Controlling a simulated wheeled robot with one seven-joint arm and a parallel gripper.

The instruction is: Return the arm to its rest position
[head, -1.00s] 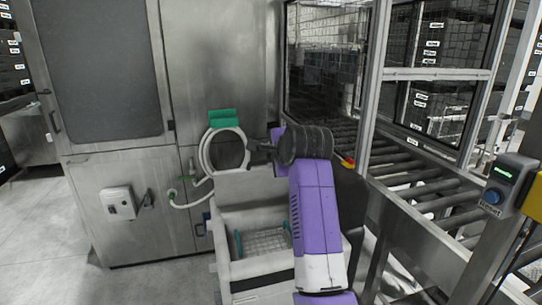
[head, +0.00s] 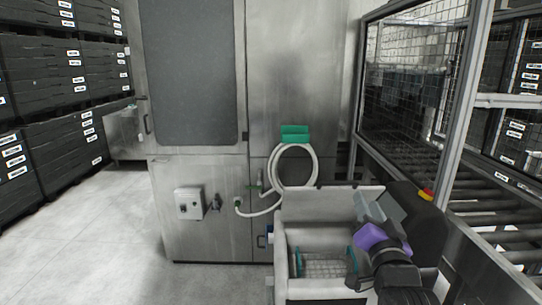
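My arm shows at the lower right of the head view, folded low in front of the right part of the pale basin (head: 326,197). A purple section of it and a black joint are visible, with grey parts just above. I cannot make out the fingertips of my gripper, nor whether it holds anything. The green holder (head: 295,133) on the steel machine (head: 203,222) carries a coiled white hose (head: 284,166), and my arm is clear of both.
A wire basket (head: 327,268) with green ends sits inside the basin. A mesh guard (head: 412,85) and roller conveyor (head: 490,218) stand at right. A red and yellow button (head: 427,194) is near my arm. Black crates (head: 52,80) are stacked at left, with open floor (head: 110,240) before them.

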